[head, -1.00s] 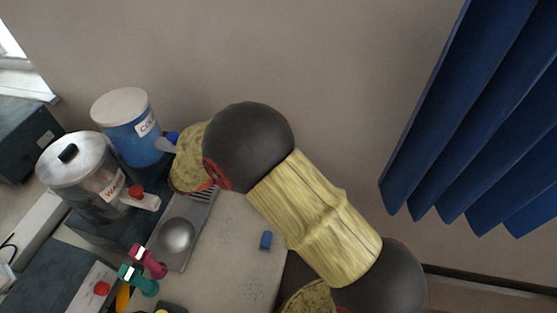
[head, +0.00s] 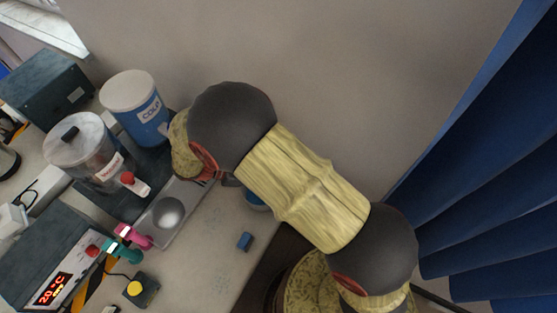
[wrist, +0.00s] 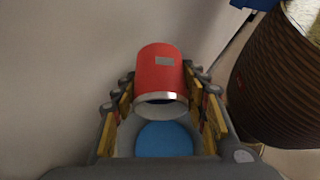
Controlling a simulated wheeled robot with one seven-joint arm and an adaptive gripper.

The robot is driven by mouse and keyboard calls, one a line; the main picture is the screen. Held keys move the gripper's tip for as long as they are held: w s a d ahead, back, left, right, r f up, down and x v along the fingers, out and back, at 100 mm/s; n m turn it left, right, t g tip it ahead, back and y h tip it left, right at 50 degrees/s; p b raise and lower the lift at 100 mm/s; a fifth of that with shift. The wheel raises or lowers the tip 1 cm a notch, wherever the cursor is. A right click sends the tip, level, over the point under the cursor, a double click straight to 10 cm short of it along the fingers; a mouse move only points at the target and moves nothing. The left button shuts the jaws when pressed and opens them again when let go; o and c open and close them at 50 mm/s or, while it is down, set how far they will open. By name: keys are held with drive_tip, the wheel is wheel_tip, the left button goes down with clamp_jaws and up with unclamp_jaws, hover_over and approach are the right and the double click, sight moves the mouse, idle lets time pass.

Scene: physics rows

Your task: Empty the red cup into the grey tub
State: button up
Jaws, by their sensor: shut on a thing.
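The red cup (wrist: 161,70) is between the fingers of my gripper (wrist: 160,82) in the wrist view, and they are shut on it. Its silver rim and dark mouth face the bottom of that view, so it looks tipped over. The grey tub (wrist: 126,136) is just beyond the mouth, with a round blue surface inside. In the head view, part of the tub (head: 257,207) shows on the counter beneath my arm. The cup and the fingers are hidden there. I cannot make out any stream or what is left in the cup.
A blue COLD dispenser (head: 134,108) and a clear dispenser (head: 85,153) stand at the left. A dark ribbed object (wrist: 275,80) is at right in the wrist view.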

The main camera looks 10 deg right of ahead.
drive_tip(key=shift+a+y, duration=0.1)
drive_tip(key=shift+y, duration=0.2)
